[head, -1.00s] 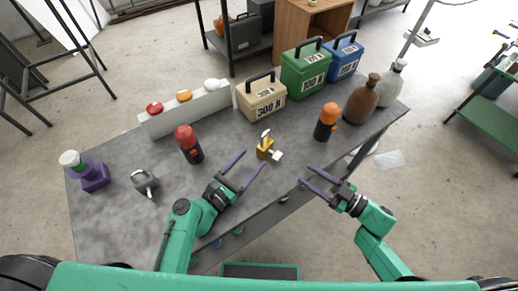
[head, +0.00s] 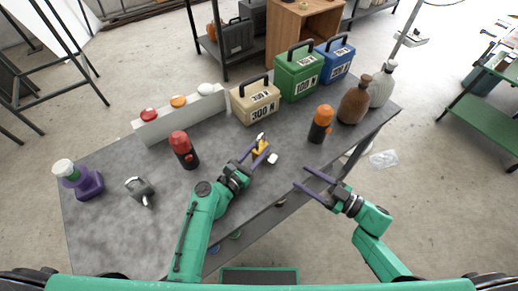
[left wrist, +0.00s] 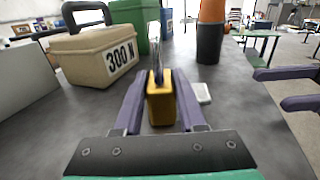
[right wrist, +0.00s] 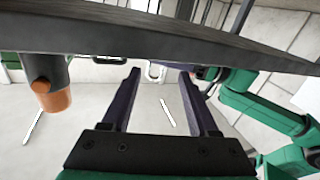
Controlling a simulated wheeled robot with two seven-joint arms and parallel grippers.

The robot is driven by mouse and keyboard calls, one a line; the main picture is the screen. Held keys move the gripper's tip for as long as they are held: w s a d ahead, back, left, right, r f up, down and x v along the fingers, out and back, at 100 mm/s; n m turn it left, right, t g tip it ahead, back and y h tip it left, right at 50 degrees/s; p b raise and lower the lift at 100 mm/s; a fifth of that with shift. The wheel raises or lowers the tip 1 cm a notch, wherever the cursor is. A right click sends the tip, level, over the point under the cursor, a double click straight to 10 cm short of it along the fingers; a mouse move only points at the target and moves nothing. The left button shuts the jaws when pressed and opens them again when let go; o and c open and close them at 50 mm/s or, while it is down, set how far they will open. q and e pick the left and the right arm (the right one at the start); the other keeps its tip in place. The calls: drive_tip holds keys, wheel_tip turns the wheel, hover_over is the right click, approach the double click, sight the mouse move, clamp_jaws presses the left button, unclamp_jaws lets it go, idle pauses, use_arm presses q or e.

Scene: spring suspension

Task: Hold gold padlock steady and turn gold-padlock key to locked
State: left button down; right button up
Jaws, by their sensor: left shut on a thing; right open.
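The gold padlock (head: 260,148) stands on the grey table, its shackle upward. My left gripper (head: 254,149) is shut on its body, with a purple finger on either side. The padlock also shows between the fingers in the left wrist view (left wrist: 161,104). The white key (head: 272,158) sticks out at the padlock's right side, and its pale head shows in the left wrist view (left wrist: 202,92). My right gripper (head: 301,179) is open and empty off the table's front edge, to the right of the padlock. Its open fingers show in the right wrist view (right wrist: 160,100).
A red-topped cylinder (head: 183,150) stands left of the padlock and an orange-topped one (head: 321,124) to its right. A grey padlock (head: 140,190) lies further left. Boxes marked with weights, such as the beige one (head: 254,102), stand behind.

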drive_tip(key=w+d+r+m+t+h, duration=0.2)
drive_tip(key=w+d+r+t, duration=0.25)
drive_tip(key=w+r, duration=0.6)
drive_tip(key=w+d+r+m+t+h, duration=0.25)
drive_tip(key=w+r+t, duration=0.45)
drive_tip(key=r, duration=0.6)
drive_tip(key=w+a+f+g, duration=0.2)
drive_tip(key=a+f+g, duration=0.15)
drive_tip(key=a, duration=0.25)
drive_tip(key=w+a+f+g, duration=0.2)
drive_tip(key=w+a+g, duration=0.1)
drive_tip(key=a+g, duration=0.25)
drive_tip(key=s+a+f+g+h, duration=0.1)
drive_tip(key=s+a+f+g, duration=0.2)
drive_tip(key=a+g, duration=0.35)
drive_tip(key=n+g+h, duration=0.3)
drive_tip(key=g+h, duration=0.2)
hover_over(273, 159)
drive_tip(key=w+a, duration=0.4)
wheel_tip(273, 159, down, 2)
drive_tip(key=shift+d+f+m, duration=0.15)
drive_tip(key=shift+m, duration=0.1)
drive_tip(key=s+d+g+h, duration=0.1)
drive_tip(key=s+d+h, duration=0.3)
wheel_tip(273, 159, down, 10)
drive_tip(key=shift+a+f, duration=0.1)
drive_tip(key=shift+f, duration=0.15)
drive_tip(key=shift+c, duration=0.4)
